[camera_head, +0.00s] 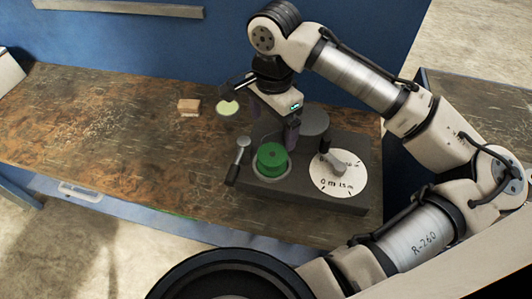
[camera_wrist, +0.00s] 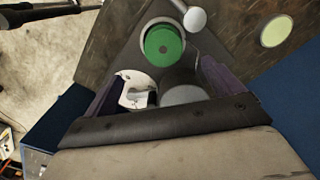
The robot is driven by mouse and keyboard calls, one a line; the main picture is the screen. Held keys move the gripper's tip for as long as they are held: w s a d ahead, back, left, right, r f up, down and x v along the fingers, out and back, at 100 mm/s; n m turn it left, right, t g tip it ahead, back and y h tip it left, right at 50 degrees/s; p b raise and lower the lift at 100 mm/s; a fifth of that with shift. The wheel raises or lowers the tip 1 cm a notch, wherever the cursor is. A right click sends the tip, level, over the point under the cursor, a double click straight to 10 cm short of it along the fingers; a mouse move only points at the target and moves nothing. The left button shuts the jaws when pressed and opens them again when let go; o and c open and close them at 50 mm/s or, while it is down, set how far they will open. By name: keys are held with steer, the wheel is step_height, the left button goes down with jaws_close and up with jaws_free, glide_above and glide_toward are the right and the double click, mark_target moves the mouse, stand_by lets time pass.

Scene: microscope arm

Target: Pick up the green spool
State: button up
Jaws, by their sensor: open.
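The green spool (camera_head: 272,158) sits in a round light-rimmed recess at the front left of a dark block-shaped device (camera_head: 290,192). In the wrist view the green spool (camera_wrist: 164,43) shows from above, beyond my fingertips, with a small dark hole at its centre. My gripper (camera_head: 273,122) is above and behind the spool, over the back of the device. Its dark fingers with purple pads are apart. In the wrist view my gripper (camera_wrist: 155,88) has no object held between the fingers, and the spool is clear of both.
The device also carries a white marked dial (camera_head: 338,174) with a grey crank, a grey disc (camera_head: 315,122) and a round-knobbed lever (camera_head: 243,144) close left of the spool. The table's left is clear.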

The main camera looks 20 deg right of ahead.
steer(key=b, duration=0.2)
glide_above(272, 154)
steer(key=f, duration=0.6)
steer(key=shift+s+a, duration=0.15)
steer(key=shift+s, duration=0.25)
steer(key=f+b, duration=0.3)
steer(key=f, duration=0.1)
steer(key=f+b, duration=0.2)
steer(key=shift+w+f+b, duration=0.15)
steer(key=shift+w+b, duration=0.2)
steer(key=c, duration=1.1)
steer(key=shift+r, duration=0.25)
